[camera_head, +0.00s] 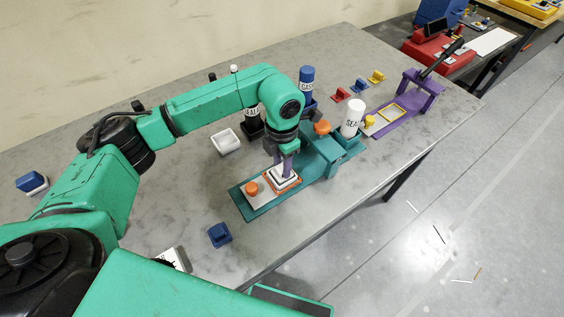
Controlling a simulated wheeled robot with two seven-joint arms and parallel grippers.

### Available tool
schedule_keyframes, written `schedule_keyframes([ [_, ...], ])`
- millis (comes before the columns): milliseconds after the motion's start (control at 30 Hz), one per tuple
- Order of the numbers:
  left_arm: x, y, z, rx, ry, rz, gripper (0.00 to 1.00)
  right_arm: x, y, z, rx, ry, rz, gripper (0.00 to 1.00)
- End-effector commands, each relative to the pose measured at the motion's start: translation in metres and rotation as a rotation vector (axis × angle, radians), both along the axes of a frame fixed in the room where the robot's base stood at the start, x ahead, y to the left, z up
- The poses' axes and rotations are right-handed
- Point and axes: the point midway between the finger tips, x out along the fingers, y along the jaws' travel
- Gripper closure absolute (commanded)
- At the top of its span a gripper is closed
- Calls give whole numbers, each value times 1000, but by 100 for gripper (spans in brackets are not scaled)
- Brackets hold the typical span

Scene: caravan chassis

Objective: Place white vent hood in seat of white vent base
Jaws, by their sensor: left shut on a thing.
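My left gripper (285,167) points down over the teal fixture plate (264,208), with its purple fingers shut on the small white vent hood (289,172). The hood is right over the white vent base (284,184), which lies on the plate inside an orange-edged area. The fingers and arm partly hide the hood. I cannot tell whether the hood touches the base or is fully down in its seat. My right gripper is not in view.
An orange knob (251,188) is close left of the base, and a teal housing (321,152) stands close right. A white tray (225,141), a blue block (219,235) and a white sealant bottle (352,118) stand around. The table's front right is clear.

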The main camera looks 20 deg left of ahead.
Motion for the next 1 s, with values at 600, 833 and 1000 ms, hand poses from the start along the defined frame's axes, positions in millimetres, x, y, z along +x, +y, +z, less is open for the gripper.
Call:
schedule_keyframes([
  [600, 1, -1, 24, -2, -5, -1, 31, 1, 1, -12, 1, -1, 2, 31],
  [833, 1, -1, 88, -1, -6, 0, 31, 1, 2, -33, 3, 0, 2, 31],
  [1000, 0, -1, 117, -1, -2, -1, 31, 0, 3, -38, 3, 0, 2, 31],
])
